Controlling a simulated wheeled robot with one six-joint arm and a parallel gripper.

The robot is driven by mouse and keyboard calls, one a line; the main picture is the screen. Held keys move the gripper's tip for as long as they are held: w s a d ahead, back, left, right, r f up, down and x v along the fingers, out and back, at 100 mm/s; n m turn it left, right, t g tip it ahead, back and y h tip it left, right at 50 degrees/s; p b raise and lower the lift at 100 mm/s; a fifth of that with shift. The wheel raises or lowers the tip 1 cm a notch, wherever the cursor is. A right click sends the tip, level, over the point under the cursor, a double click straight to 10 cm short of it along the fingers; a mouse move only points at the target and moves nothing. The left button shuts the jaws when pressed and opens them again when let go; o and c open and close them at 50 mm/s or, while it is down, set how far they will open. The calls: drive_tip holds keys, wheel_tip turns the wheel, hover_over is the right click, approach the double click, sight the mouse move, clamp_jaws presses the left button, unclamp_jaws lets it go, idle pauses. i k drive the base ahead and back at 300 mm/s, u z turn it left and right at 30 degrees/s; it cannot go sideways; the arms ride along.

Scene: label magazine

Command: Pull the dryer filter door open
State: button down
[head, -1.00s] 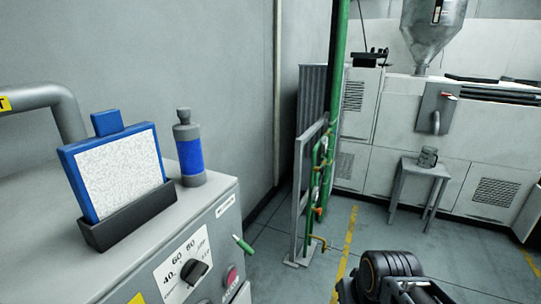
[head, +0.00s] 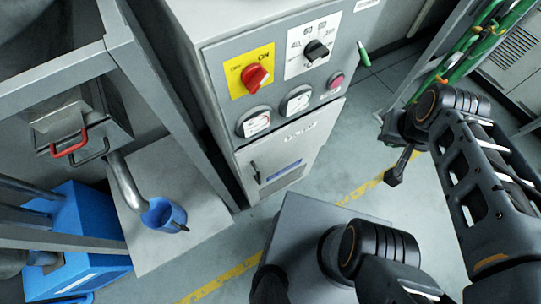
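The dryer is a grey cabinet (head: 222,85) in the upper middle of the head view. Its front carries a lower door panel (head: 310,150) with a small dark handle (head: 255,172) at its left side and a blue strip label. The door looks closed, flush with the front. My gripper (head: 397,172) seems to be the small dark end below my arm, to the right of the door and well apart from it. It is too small and dark to tell whether its fingers are open, and I see nothing held.
Above the door are a red switch (head: 257,76), a black dial (head: 316,50), two meters and a pink button (head: 337,81). A grey frame (head: 150,75), a bent pipe with a blue end (head: 163,214) and a blue box (head: 85,225) stand left. Floor right of the door is clear.

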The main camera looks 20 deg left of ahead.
sight(259, 160)
drive_tip(key=u, duration=0.25)
drive_tip(key=k, duration=0.9)
drive_tip(key=u, duration=1.3)
drive_tip(key=i, duration=0.45)
drive_tip(key=z, duration=0.15)
